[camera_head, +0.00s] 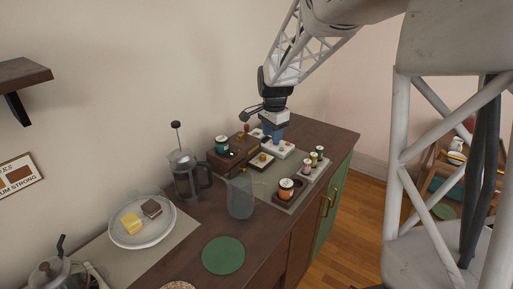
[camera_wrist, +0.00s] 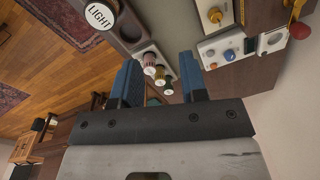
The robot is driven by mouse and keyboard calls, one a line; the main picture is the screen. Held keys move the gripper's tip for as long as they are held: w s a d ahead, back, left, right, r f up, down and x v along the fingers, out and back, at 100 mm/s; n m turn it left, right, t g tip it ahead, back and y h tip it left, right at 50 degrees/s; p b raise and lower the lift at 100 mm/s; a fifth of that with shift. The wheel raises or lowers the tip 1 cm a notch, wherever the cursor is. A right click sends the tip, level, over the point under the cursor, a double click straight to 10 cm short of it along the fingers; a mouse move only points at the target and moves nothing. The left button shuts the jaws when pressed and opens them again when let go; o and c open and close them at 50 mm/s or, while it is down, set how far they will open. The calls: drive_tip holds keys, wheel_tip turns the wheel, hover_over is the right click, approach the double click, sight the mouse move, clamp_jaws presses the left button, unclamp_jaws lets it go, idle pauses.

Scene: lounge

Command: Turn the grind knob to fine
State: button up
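My gripper (camera_head: 276,139) hangs over the far part of the counter, above a white control panel (camera_head: 286,152). In the wrist view its two blue fingers (camera_wrist: 159,62) are apart with nothing held between them. The white panel (camera_wrist: 207,53) carries a blue knob (camera_wrist: 229,55) and a small orange one, to the right of the fingers. An orange-yellow knob (camera_wrist: 214,15) sits on a separate pale plate, also visible in the head view (camera_head: 262,158). A pale round dial (camera_wrist: 271,40) lies further right. No label is readable, so I cannot tell which is the grind knob or its setting.
A red ball (camera_wrist: 300,30) on a lever stands beside the panels. Small colour-topped jars (camera_head: 314,158) and a jar lidded "LIGHT" (camera_wrist: 100,15) stand close by. A wooden block (camera_head: 230,150), glass pitcher (camera_head: 240,197) and French press (camera_head: 187,176) are to the left.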

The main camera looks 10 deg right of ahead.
sight(263, 155)
drive_tip(key=w+f+m, duration=0.1)
drive_tip(key=w+f, duration=0.2)
drive_tip(key=w, duration=0.1)
drive_tip(key=w+f+m, duration=0.1)
drive_tip(key=w+f, duration=0.2)
drive_tip(key=w, duration=0.1)
drive_tip(key=w+f+m, duration=0.2)
drive_tip(key=w+f, duration=0.2)
drive_tip(key=w, duration=0.1)
drive_tip(key=shift+a+g, duration=0.3)
drive_tip(key=shift+f, duration=0.1)
drive_tip(key=shift+f, duration=3.85)
drive_tip(key=c, duration=0.6)
drive_tip(key=shift+c, duration=0.2)
